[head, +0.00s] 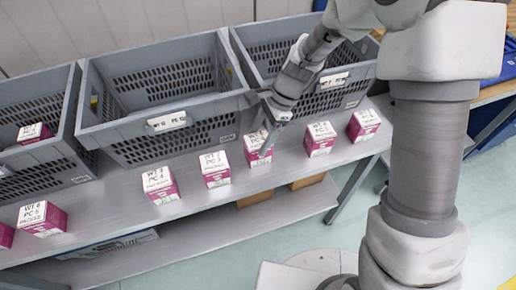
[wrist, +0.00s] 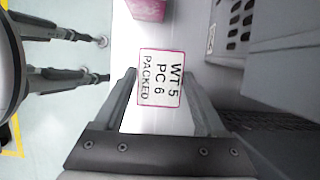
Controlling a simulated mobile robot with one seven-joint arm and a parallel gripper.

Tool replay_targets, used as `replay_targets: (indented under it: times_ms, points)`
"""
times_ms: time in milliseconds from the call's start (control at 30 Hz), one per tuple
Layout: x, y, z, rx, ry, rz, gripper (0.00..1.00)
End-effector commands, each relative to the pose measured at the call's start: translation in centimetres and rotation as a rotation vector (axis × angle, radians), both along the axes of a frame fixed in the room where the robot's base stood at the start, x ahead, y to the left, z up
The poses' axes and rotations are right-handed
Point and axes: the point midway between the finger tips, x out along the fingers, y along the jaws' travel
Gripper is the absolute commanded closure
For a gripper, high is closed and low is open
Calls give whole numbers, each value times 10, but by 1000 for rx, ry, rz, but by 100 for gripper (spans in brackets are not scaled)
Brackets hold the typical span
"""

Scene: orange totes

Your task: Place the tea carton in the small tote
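Several pink-and-white cartons stand in a row along the front of the grey bench. One carton (head: 257,148) is under my gripper (head: 268,125); its white top reads "WT 5 PC 6 PACKED" in the wrist view (wrist: 161,78). My gripper points down and is open, with a finger on each side of this carton and slim gaps in the wrist view (wrist: 159,80). The carton stands on the bench. Grey totes stand behind the row: a left one (head: 62,150), a middle one (head: 105,128) and a right one (head: 350,88). I cannot tell which is the small tote.
Neighbouring cartons stand close by, left (head: 215,168) and right (head: 319,138). Another carton (head: 35,132) lies inside the left tote. The middle tote looks empty. A lower shelf (head: 200,235) runs under the bench. A blue bin (head: 495,130) is at far right.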

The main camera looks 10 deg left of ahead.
Motion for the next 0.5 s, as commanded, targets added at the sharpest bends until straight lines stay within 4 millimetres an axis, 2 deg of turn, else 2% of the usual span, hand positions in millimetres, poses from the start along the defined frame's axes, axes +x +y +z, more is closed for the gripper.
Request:
replay_targets:
  times_ms: [33, 367, 400, 500]
  points:
    - [0, 0, 0, 0, 0, 0, 38]
    - [0, 0, 0, 0, -1, 0, 97]
    - [0, 0, 0, 0, -1, 0, 100]
    - [0, 0, 1, 0, -1, 0, 100]
